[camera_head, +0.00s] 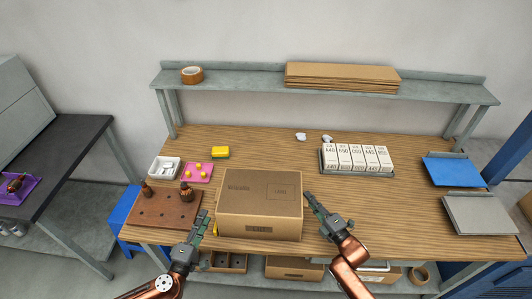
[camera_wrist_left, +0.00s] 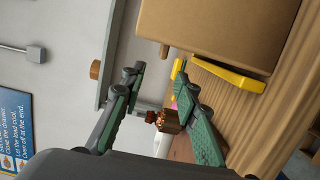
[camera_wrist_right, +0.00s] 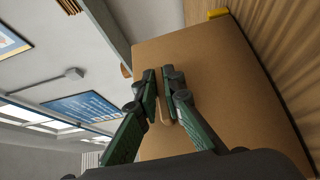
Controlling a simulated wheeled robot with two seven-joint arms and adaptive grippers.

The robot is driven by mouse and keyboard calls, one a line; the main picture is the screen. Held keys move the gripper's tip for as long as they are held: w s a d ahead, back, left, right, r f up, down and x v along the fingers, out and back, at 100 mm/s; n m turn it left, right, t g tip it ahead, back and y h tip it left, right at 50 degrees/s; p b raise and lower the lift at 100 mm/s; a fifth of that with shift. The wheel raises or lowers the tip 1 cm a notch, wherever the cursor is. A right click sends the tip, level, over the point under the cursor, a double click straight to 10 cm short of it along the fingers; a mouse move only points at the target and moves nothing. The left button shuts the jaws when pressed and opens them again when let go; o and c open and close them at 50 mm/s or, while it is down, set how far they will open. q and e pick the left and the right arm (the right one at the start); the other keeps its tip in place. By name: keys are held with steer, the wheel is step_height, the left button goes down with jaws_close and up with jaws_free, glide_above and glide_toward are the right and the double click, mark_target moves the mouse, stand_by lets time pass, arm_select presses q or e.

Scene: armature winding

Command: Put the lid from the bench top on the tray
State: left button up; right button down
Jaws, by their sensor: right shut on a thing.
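The lid looks to be the large brown cardboard cover (camera_head: 260,206) at the front middle of the bench, apparently resting on the wood. It has a small tan grip on its side, seen in the left wrist view (camera_wrist_left: 164,49). My right gripper (camera_head: 308,197) is at its right side, shut on the matching tan grip (camera_wrist_right: 166,112). My left gripper (camera_head: 204,216) is open and empty beside its left side, with the left grip just beyond and between the fingertips. The grey tray (camera_head: 322,167) stands behind on the right, holding several white labelled boxes.
A brown board (camera_head: 150,212) with two dark wound parts lies left of the cover. A pink mat (camera_head: 197,173), white bin (camera_head: 164,169) and yellow sponge (camera_head: 220,152) are behind it. Blue (camera_head: 452,172) and grey (camera_head: 480,213) panels lie at right. The wood right of the cover is mostly clear.

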stand_by(0.3)
steer(key=c, duration=2)
jaws_free()
steer(key=shift+o, duration=0.2)
steer(key=v, duration=1.2)
